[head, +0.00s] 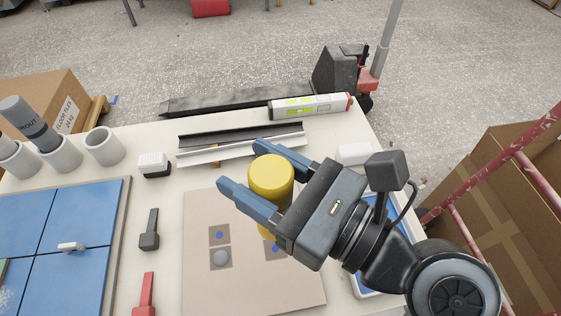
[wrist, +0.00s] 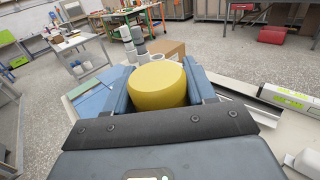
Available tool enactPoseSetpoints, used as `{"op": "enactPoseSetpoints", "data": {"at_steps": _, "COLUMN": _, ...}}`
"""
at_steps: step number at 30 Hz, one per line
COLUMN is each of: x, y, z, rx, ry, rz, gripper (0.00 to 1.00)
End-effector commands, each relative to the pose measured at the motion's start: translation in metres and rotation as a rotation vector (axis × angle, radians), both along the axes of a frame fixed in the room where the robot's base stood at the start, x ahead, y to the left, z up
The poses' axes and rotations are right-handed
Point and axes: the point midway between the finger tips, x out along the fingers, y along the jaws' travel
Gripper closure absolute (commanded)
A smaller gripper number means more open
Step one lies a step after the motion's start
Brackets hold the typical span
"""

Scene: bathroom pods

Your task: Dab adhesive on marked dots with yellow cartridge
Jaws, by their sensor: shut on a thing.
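My gripper (head: 246,168) is shut on the yellow cartridge (head: 271,176), one finger on each side of it. The wrist view shows the cartridge's rounded yellow end (wrist: 158,84) between the fingers. The cartridge is over a beige board (head: 205,292); a lower yellow part shows below the finger, and whether it touches the board is hidden. The board has darker square patches. One bears a bare blue dot (head: 220,235). One below it bears a grey round blob (head: 221,257). A third blue dot (head: 275,249), right beside the cartridge's lower part, is partly covered by my gripper.
Left of the board are a dark-headed tool (head: 149,232), a red-handled tool (head: 144,297) and blue tiles (head: 85,212). Behind are metal profiles (head: 240,143), a white-green tube (head: 309,106) and grey cups (head: 105,146). A blue-and-white tray (head: 367,283) lies at right, under my arm.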

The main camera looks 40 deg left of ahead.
Motion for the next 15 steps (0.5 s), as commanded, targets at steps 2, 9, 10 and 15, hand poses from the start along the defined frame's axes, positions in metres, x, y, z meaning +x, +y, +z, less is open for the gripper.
{"op": "enactPoseSetpoints", "data": {"at_steps": 2, "x": 0.000, "y": 0.000, "z": -0.004, "rx": 0.001, "ry": -0.001, "rz": 0.000, "gripper": 1.00}}
{"op": "enactPoseSetpoints", "data": {"at_steps": 9, "x": 0.001, "y": 0.000, "z": -0.021, "rx": 0.001, "ry": -0.001, "rz": -0.001, "gripper": 1.00}}
{"op": "enactPoseSetpoints", "data": {"at_steps": 10, "x": 0.001, "y": 0.000, "z": -0.024, "rx": 0.001, "ry": -0.001, "rz": -0.001, "gripper": 1.00}}
{"op": "enactPoseSetpoints", "data": {"at_steps": 15, "x": 0.001, "y": 0.000, "z": -0.039, "rx": 0.002, "ry": -0.001, "rz": -0.002, "gripper": 1.00}}
